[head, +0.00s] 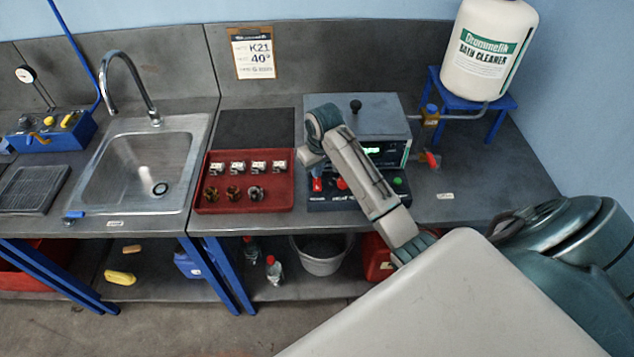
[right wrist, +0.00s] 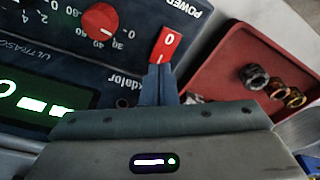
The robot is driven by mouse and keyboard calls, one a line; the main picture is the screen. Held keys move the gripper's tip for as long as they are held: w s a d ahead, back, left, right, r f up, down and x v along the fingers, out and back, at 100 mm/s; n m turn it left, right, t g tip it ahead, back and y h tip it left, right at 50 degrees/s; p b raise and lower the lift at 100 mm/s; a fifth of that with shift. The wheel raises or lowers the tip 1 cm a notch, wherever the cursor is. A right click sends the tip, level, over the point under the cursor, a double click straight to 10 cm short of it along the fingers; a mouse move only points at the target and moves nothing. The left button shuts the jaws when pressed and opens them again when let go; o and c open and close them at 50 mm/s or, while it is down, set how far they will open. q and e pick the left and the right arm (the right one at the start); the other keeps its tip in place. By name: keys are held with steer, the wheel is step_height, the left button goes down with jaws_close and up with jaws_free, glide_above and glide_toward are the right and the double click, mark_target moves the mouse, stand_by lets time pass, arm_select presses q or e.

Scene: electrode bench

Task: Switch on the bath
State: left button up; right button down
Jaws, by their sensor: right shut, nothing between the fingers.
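The bath (head: 370,118) is a grey lidded box with a black knob on top and a dark control panel (head: 345,203) at its front. A red rocker switch (head: 317,185) sits at the panel's left end. In the right wrist view the switch (right wrist: 167,43) bears a 0 and a line, beside the word POWER. My right gripper (right wrist: 160,72) is shut and empty, its fingertips right at the switch's lower end in that view. I cannot tell whether they press it or which way the rocker is tilted. My left gripper is not in view.
A red dial (right wrist: 101,20) and a lit green display (right wrist: 35,105) are beside the switch. A red tray (head: 245,208) with small parts stands close to the left. A sink (head: 150,165) is further left. A bath cleaner canister (head: 488,50) stands at back right.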

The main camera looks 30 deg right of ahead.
mark_target(317, 180)
steer(key=shift+f, duration=0.9)
stand_by(0.3)
steer(key=shift+r, duration=0.1)
step_height(317, 180, up, 2)
steer(key=shift+p, duration=0.3)
steer(key=shift+r, duration=2.45)
steer(key=shift+f, duration=0.1)
